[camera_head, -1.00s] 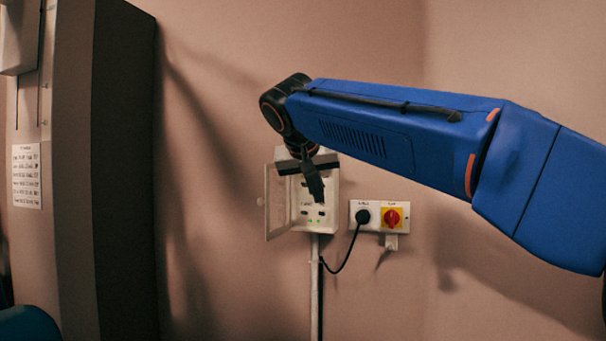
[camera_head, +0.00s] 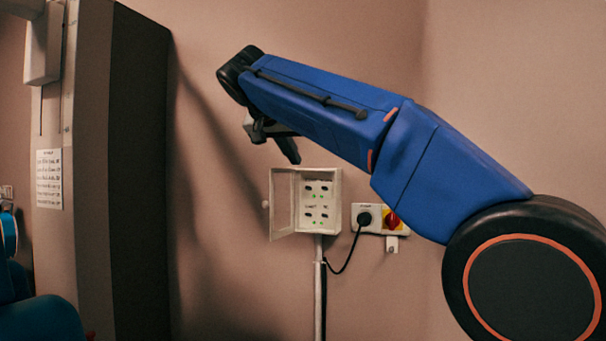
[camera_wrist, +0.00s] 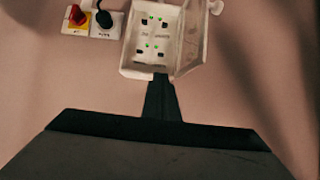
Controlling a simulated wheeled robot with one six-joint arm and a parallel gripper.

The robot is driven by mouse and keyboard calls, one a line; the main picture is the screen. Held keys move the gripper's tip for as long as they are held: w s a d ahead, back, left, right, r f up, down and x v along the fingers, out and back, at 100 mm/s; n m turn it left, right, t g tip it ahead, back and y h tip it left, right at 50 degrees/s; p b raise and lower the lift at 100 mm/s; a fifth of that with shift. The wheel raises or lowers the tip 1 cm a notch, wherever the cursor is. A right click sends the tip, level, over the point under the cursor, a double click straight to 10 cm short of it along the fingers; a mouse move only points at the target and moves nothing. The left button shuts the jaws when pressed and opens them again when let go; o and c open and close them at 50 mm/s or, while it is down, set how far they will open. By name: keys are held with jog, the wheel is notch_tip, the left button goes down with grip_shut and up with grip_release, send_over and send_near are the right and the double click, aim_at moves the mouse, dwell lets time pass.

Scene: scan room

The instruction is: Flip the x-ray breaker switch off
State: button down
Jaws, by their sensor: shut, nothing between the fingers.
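The white breaker box (camera_head: 334,220) is fixed to the wall with its door (camera_head: 283,206) swung open to the left. Inside are several small dark switches (camera_head: 318,205) with green lights beside them; their labels are too small to read. The box also shows in the wrist view (camera_wrist: 128,62), at the top middle, with the switches and green lights visible. My gripper (camera_head: 292,158) is shut and empty, above the box and apart from it in the head view. In the wrist view, its fingers (camera_wrist: 162,82) point toward the box's edge.
A plugged socket (camera_head: 364,216) and a red-and-yellow rotary switch (camera_head: 393,220) sit on the wall right of the box. A conduit (camera_head: 318,290) and black cable run below. A tall dark cabinet (camera_head: 140,180) stands left, with bare wall between.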

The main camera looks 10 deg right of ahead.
aim_at(308, 188)
jog(key=x, duration=1)
jog(key=shift+s+a+f, duration=0.1)
jog(key=shift+s+a+f, duration=0.1)
jog(key=shift+s+f, duration=0.05)
jog(key=shift+f, duration=0.05)
jog(key=shift+r, duration=0.2)
dwell(0.3)
jog(key=shift+r, duration=0.65)
